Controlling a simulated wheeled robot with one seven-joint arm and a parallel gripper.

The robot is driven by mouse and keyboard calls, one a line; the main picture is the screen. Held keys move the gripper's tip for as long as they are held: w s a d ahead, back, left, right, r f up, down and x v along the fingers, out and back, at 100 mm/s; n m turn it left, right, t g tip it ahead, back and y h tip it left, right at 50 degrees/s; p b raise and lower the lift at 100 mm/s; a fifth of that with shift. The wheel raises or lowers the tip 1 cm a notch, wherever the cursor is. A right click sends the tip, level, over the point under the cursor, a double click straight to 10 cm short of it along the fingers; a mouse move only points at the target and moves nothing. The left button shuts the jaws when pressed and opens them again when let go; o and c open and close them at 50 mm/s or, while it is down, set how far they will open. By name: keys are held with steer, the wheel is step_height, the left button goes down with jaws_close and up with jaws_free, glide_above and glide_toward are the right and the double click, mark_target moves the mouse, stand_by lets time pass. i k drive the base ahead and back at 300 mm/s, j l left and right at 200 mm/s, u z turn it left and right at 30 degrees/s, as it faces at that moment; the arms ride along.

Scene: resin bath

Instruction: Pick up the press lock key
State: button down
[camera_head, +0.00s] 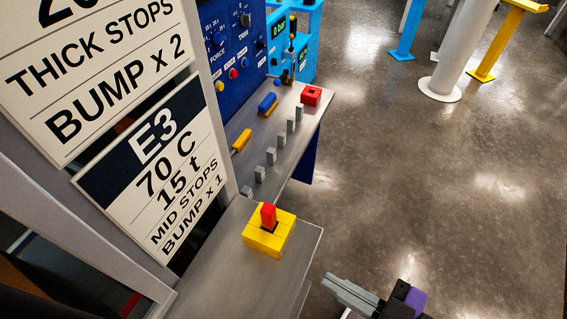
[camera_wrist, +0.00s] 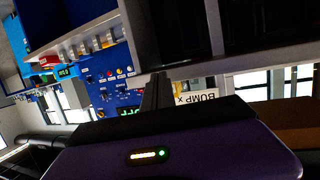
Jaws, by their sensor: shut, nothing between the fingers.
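A red upright piece (camera_head: 268,215), which looks like the press lock key, stands in a yellow block (camera_head: 281,235) on the near grey shelf (camera_head: 225,265). My gripper (camera_head: 328,282) is at the bottom of the head view, right of the shelf and apart from the key, over the floor side. Its fingers are together and hold nothing. In the wrist view the shut fingers (camera_wrist: 157,80) point up the picture toward the machine. I cannot make out the key there.
A farther grey bench (camera_head: 290,140) holds a row of grey blocks, yellow and blue pieces and a red block with a dark hole (camera_head: 311,95). A blue control panel (camera_head: 232,45) stands behind it. Large sign boards (camera_head: 155,165) are at the left.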

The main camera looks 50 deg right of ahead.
mark_target(268, 221)
steer(key=u, duration=1.15)
steer(key=k+l+u, duration=0.3)
steer(key=l+u, duration=0.2)
steer(key=k+l+u, duration=0.45)
steer(key=k+l, duration=0.15)
steer(key=l, duration=0.15)
